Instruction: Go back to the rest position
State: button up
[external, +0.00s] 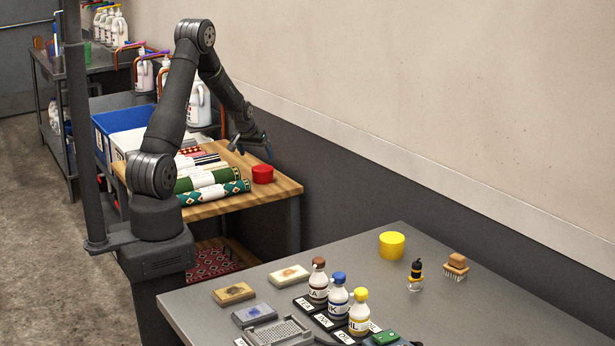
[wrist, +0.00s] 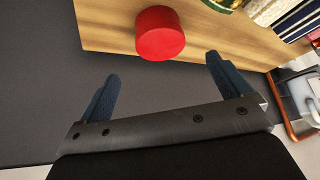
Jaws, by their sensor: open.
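My gripper (external: 257,147) is raised above the far end of the wooden table (external: 285,187), near the wall. Its two blue fingers are spread apart with nothing between them in the wrist view (wrist: 160,82). A red cylinder (external: 262,174) stands on the wooden table just below my gripper in the external view. In the wrist view the red cylinder (wrist: 160,33) lies beyond the fingertips, apart from them.
Rolled rugs (external: 214,192) lie on the wooden table beside the red cylinder. A blue bin (external: 122,127) stands behind. The grey metal table (external: 480,300) in front holds labelled bottles (external: 338,296), a yellow cylinder (external: 392,244), a brush (external: 455,266) and blocks. The wall is close on the right.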

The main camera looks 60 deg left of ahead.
aim_at(262, 168)
jog(key=x, duration=1.1)
jog(key=r, duration=0.2)
jog(key=d+r, duration=0.1)
jog(key=r, duration=0.1)
jog(key=shift+r, duration=0.4)
jog(key=w+d+r+m+h, duration=0.1)
jog(key=d+r, duration=0.4)
jog(key=d, duration=1.3)
jog(key=w+d+r+m+h, duration=0.1)
jog(key=d+r, duration=0.4)
jog(key=d, duration=1.4)
jog(key=w+d+r+m+t+h, duration=0.1)
jog(key=d+r+m, duration=0.4)
jog(key=d, duration=1.3)
jog(key=shift+w+d, duration=0.3)
jog(key=shift+w, duration=0.6)
jog(key=shift+o, duration=0.6)
